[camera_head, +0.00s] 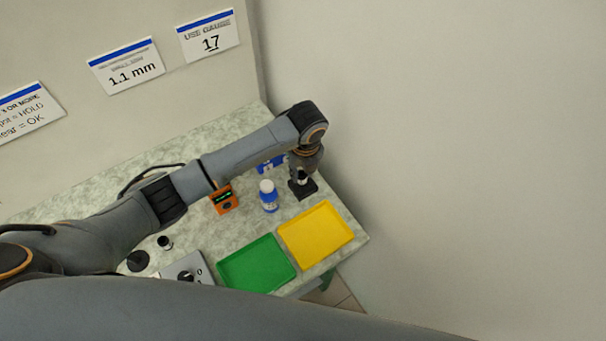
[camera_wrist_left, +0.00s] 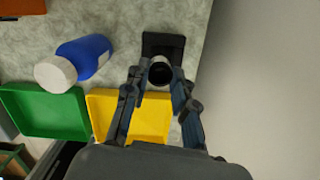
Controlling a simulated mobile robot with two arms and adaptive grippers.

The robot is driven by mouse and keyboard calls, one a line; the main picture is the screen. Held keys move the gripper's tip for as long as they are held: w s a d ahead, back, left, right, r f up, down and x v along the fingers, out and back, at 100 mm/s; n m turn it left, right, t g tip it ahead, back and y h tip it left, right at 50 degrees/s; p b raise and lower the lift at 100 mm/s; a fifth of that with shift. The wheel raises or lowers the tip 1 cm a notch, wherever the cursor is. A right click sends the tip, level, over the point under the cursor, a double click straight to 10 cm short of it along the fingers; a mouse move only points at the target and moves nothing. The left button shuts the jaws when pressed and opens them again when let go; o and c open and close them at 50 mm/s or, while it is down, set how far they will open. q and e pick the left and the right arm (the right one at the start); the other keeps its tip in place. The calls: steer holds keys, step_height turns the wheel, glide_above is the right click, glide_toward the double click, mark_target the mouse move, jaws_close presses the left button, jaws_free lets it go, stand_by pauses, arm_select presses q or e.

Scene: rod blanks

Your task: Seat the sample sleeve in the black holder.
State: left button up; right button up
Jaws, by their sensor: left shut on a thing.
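My left gripper (camera_head: 303,173) points down at the far right end of the table. In the left wrist view its two fingers (camera_wrist_left: 158,88) are shut on the sample sleeve (camera_wrist_left: 160,72), a short tube with a pale rim and dark inside. The black holder (camera_wrist_left: 163,42) has a square base and lies right at the sleeve. In the head view the black holder (camera_head: 303,191) is under the gripper, with a bit of the pale sleeve showing between them. I cannot tell whether the sleeve is in the holder or just above it. My right gripper is not in view.
A blue bottle with a white cap (camera_head: 268,198) stands left of the holder. A yellow tray (camera_head: 318,236) and green tray (camera_head: 257,264) lie in front. An orange device (camera_head: 224,200), small cylinder (camera_head: 165,243), black disc (camera_head: 137,260) and grey knobbed box (camera_head: 187,270) are further left.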

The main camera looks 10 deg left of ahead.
arm_select(q)
steer(key=shift+w+f, duration=0.4)
steer(key=shift+f, duration=1.6)
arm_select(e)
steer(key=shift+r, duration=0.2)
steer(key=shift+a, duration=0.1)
arm_select(q)
steer(key=shift+f, duration=0.1)
steer(key=o, duration=0.8)
steer(key=shift+c, duration=0.2)
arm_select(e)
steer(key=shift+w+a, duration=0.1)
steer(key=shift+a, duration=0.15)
